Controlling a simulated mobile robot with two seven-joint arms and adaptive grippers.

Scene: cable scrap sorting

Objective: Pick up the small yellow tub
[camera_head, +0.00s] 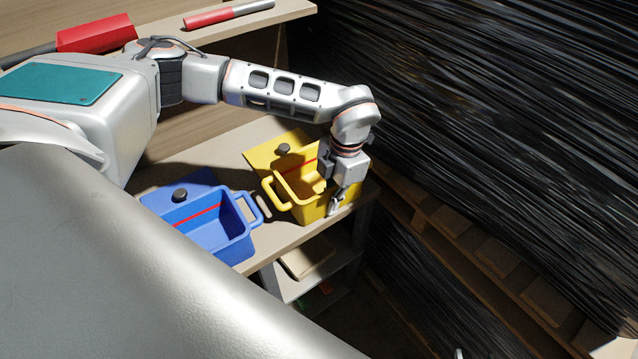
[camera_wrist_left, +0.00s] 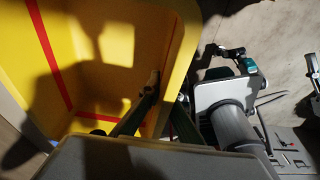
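The small yellow tub (camera_head: 311,208) stands near the right end of the bench, with two side handles and a red line inside. My left gripper (camera_head: 337,197) points down at its right wall. In the left wrist view, one finger is inside the yellow tub (camera_wrist_left: 105,60) and the other outside. The left gripper (camera_wrist_left: 166,92) looks shut on the wall between them. The tub appears to rest on the bench. A small grey tip at the bottom edge of the head view may be my right gripper; its fingers cannot be made out.
A blue tub (camera_head: 240,252) with a red line stands just left of the yellow one. Red-handled tools (camera_head: 210,17) lie on the shelf above. A black-wrapped stack (camera_head: 500,110) on pallets stands at right.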

